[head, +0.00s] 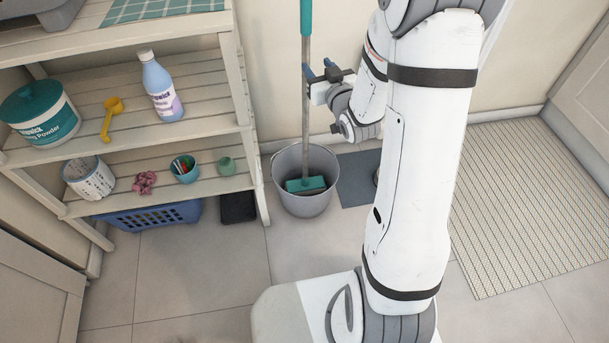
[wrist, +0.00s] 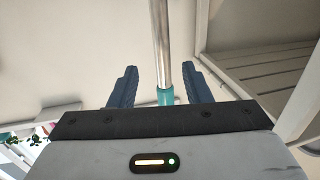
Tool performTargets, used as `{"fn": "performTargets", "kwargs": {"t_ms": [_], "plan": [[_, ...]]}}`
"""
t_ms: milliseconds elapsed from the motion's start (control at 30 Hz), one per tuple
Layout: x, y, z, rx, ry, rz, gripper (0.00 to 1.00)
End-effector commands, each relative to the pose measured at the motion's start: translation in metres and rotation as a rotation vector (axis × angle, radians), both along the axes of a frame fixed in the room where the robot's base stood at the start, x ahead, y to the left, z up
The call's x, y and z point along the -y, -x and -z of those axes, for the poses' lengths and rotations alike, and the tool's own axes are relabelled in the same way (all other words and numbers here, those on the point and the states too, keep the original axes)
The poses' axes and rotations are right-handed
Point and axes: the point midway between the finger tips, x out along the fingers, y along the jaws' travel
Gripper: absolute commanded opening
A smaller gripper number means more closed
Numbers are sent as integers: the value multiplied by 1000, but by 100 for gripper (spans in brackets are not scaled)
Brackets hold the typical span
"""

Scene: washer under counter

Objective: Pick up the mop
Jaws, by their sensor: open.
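The mop (head: 306,122) stands upright in a grey bucket (head: 304,205) on the floor, with a teal head inside the bucket, a metal pole and a teal grip at the top. My gripper (head: 315,72) is at the pole, well above the bucket rim. In the wrist view my gripper (wrist: 156,85) has its two dark blue fingers spread apart. The mop's pole (wrist: 161,50) shows between them, nearer the right finger, with a teal section low down.
A wooden shelf (head: 190,127) with a bottle (head: 161,88), a tub (head: 38,115) and small items stands left of the mop. A blue basket (head: 150,217) sits under it. A wall is behind the bucket. A striped mat (head: 530,205) lies at right.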

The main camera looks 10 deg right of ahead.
Motion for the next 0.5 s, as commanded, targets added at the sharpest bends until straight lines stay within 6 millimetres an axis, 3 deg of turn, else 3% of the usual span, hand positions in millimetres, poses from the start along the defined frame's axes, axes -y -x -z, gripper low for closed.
{"fn": "performTargets", "kwargs": {"t_ms": [500], "plan": [[-15, -58, 5, 20, -6, -8, 44]]}}
